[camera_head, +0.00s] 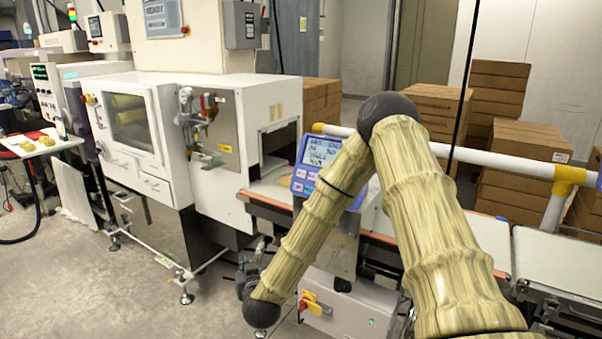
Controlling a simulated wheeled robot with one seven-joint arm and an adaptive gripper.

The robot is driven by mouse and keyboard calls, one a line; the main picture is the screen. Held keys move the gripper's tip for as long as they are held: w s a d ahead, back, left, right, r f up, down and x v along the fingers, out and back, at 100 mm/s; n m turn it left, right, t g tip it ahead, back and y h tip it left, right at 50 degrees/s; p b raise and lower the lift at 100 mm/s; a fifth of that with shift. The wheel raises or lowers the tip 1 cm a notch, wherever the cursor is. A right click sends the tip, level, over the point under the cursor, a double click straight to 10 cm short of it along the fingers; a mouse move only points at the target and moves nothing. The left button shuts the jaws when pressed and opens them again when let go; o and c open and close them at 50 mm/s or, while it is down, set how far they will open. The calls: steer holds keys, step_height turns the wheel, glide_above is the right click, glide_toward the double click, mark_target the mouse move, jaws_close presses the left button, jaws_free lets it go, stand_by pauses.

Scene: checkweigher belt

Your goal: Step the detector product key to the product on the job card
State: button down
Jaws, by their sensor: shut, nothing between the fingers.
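A blue-framed panel (301,178) with a lit screen of dark text and a few pale keys stands above the belt at centre. Its text is too small to read, and my arm covers its lower right part. I cannot tell which key is the detector product key. No job card can be made out for sure. My gripper (261,244) is low at centre left, below and left of the panel and apart from it. It is small and partly lost against the machine behind, and appears shut and empty.
A white cabinet machine (225,190) with a belt opening stands left of the panel. The belt (484,238) runs to the right behind my arm. A white and yellow rail (500,163) and stacked cartons (495,90) lie beyond. The floor at lower left is clear.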

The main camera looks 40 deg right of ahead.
mark_target(297, 171)
steer(key=w+d+r+m+h, duration=0.1)
steer(key=d+r+m+h, duration=0.1)
steer(key=d+r, duration=0.3)
steer(key=w+d+r+m+h+p, duration=0.1)
steer(key=d+r+h, duration=0.3)
steer(key=r, duration=0.8)
steer(key=w+d+r+m+h, duration=0.2)
steer(key=d+r+m+h, duration=0.1)
steer(key=d+r, duration=0.4)
step_height(297, 171, up, 2)
steer(key=shift+r+m+t+h+p, duration=0.1)
steer(key=shift+m+t+h+p, duration=0.25)
steer(key=shift+m, duration=0.15)
steer(key=shift+w+d+f+b, duration=0.3)
steer(key=shift+w+d+f, duration=0.3)
steer(key=shift+d, duration=0.6)
steer(key=shift+w+d+f+b, duration=0.3)
steer(key=shift+d+f, duration=0.5)
steer(key=shift+d, duration=0.45)
steer(key=shift+w+d+f+b, duration=0.25)
steer(key=shift+w+d+f, duration=0.4)
steer(key=shift+d, duration=0.55)
steer(key=shift+w+d+f, duration=0.2)
steer(key=shift+d+f, duration=0.2)
steer(key=shift+d, duration=0.3)
steer(key=shift+a+r, duration=0.1)
steer(key=shift+a, duration=0.05)
steer(key=shift+s+a+r, duration=0.25)
steer(key=shift+s+a, duration=0.05)
steer(key=shift+a, duration=0.25)
